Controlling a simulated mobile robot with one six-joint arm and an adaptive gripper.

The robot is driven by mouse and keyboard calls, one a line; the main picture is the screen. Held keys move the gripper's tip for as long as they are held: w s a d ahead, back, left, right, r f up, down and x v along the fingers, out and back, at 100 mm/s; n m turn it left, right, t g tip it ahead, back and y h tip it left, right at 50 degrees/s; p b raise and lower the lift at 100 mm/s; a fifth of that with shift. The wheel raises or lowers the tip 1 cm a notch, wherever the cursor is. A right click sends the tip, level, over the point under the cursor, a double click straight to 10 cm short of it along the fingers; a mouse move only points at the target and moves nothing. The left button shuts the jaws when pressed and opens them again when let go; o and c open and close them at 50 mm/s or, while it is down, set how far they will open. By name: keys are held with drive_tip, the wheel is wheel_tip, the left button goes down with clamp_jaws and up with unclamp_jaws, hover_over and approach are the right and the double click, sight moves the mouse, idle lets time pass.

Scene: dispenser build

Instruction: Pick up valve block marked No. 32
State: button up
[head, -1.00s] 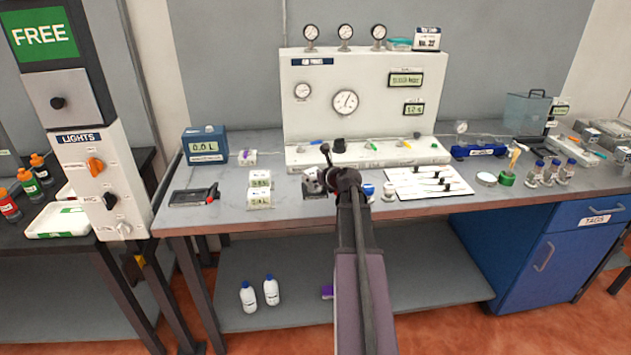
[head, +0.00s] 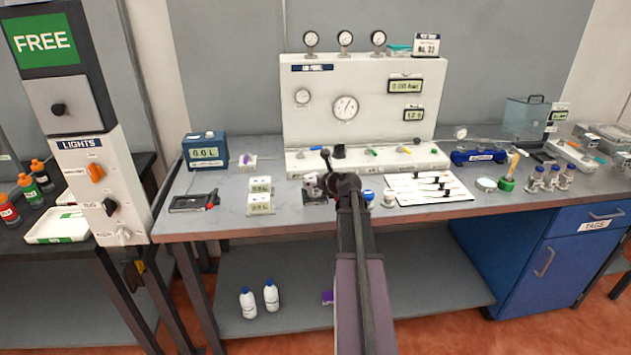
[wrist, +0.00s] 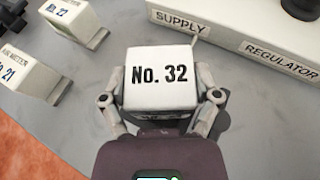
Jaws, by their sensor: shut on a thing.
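The valve block marked No. 32 (wrist: 160,82) is a white block with black lettering on top, in the middle of the wrist view. My gripper (wrist: 160,106) has a finger on each side of it and is shut on it. Whether the block touches the bench or hangs just above it, I cannot tell. In the head view my gripper (head: 313,186) is over the front of the bench, and my own arm largely hides the block there.
White blocks marked No. 22 (wrist: 76,20) and No. 21 (wrist: 24,74) stand to the left in the wrist view. The panel base with SUPPLY and REGULATOR labels (wrist: 255,40) is close behind.

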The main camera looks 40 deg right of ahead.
drive_tip(key=shift+r+p, duration=4.7)
drive_tip(key=shift+r, duration=0.1)
